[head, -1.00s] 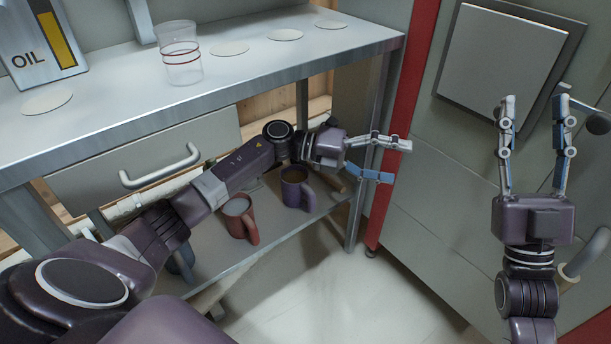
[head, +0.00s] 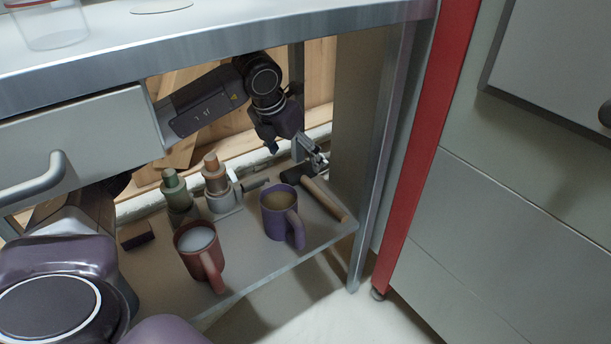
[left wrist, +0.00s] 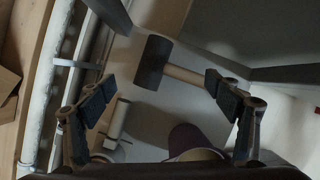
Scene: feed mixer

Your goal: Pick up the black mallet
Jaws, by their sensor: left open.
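The black mallet (head: 297,173) lies on the lower shelf behind and right of the purple mug, its wooden handle pointing toward the shelf's front right. In the left wrist view the mallet's black head (left wrist: 153,62) and part of its handle show between the fingers, beyond the fingertips. My left gripper (head: 298,155) reaches in under the counter and points down over the mallet's head end. It is open, and its fingers (left wrist: 160,86) hold nothing. The far end of the handle is hidden by a finger in the wrist view. My right gripper is out of view.
A purple mug (head: 275,200) and a red mug (head: 196,240) stand on the shelf (head: 250,258). Green (head: 176,190) and orange-topped (head: 216,180) cylindrical items stand behind them. The countertop (head: 230,50) overhangs, a drawer (head: 80,135) is at left, and a metal leg (head: 375,150) is at right.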

